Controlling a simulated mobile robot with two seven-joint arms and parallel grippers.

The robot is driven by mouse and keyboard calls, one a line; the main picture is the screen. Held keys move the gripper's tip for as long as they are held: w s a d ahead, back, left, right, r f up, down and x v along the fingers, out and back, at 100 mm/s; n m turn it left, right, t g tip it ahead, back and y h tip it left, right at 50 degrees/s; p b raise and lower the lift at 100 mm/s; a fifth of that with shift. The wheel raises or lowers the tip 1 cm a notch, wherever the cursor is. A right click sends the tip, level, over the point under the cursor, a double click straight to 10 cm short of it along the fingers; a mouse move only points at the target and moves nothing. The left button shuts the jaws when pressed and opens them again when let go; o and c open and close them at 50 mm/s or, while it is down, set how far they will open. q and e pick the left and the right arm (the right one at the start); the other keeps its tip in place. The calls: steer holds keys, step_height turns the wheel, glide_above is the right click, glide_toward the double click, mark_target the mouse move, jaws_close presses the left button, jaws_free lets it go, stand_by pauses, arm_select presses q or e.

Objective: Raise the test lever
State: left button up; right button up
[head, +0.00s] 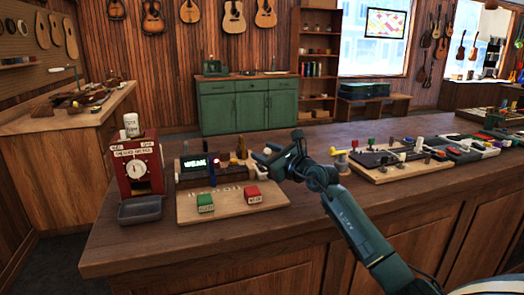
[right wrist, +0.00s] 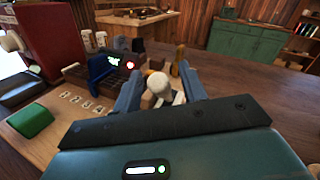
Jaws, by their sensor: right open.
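A lever with a pale round knob (right wrist: 157,82) stands between the fingers of my right gripper (right wrist: 160,72) in the right wrist view. The fingers are apart, one on each side of the knob. I cannot tell whether either touches it. In the head view my right gripper (head: 268,156) is at the right end of a dark tester with a lit green display (head: 194,162). The gripper partly hides the lever there. The display and a red light (right wrist: 130,65) also show in the wrist view. My left gripper is not in view.
A wooden board in front holds a green block (head: 205,202) and a red block (head: 252,195). A red machine with a dial (head: 138,168) stands left, behind a grey tray (head: 139,210). Another board with small parts (head: 400,158) lies right. The counter front is clear.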

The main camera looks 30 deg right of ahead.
steer(key=shift+w+a, duration=0.15)
steer(key=shift+w, duration=0.8)
jaws_close()
